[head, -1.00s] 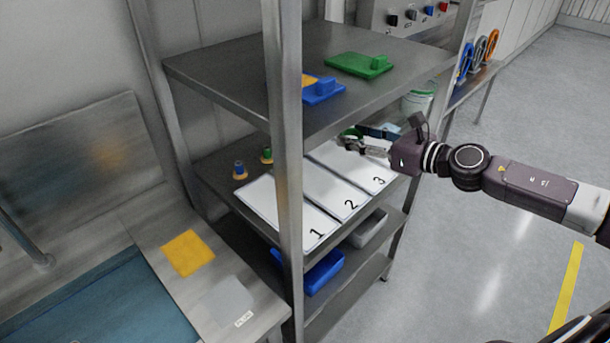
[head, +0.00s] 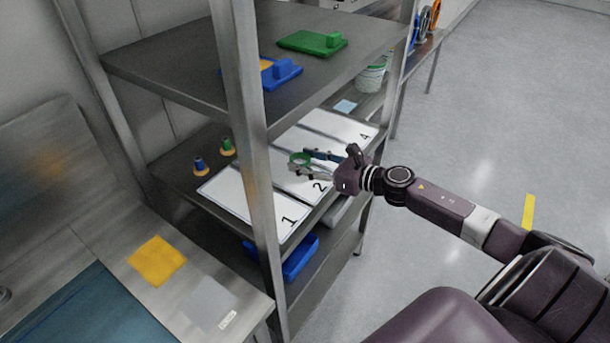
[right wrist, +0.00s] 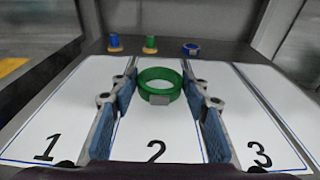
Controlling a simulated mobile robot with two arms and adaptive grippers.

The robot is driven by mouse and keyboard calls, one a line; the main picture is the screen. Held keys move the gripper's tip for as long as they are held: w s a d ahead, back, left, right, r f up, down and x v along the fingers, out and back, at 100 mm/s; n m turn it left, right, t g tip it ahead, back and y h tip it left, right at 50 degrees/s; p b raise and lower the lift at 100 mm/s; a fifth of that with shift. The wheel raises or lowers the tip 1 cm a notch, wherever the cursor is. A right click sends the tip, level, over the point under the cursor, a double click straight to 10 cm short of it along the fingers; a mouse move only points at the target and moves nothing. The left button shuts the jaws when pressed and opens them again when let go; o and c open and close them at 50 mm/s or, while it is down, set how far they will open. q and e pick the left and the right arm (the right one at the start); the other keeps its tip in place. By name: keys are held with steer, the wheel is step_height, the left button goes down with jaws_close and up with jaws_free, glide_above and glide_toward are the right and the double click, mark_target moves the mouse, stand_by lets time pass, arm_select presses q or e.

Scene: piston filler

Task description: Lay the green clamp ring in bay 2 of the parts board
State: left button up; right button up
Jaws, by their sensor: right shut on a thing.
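The green clamp ring (head: 299,159) is held between the fingers of my right gripper (head: 312,164), over bay 2 of the white parts board (head: 232,192). In the right wrist view the ring (right wrist: 160,82) sits between the two blue-padded fingers (right wrist: 163,102), with a grey block on its near side. The ring is over the far half of the bay 2 panel, above its number 2. I cannot tell whether it touches the board. Bay 2 otherwise looks empty. My left gripper is out of view.
A shelf post (head: 250,150) stands in front of the board. The upper shelf (head: 180,62) overhangs it. Bays 1 and 3 look clear.

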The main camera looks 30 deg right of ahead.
mark_target(305, 180)
steer(key=shift+f, duration=0.75)
step_height(305, 180, down, 4)
steer(key=shift+r, duration=0.15)
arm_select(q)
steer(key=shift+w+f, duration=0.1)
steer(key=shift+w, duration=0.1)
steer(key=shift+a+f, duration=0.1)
arm_select(e)
steer(key=shift+b, duration=0.35)
steer(key=o, duration=1.3)
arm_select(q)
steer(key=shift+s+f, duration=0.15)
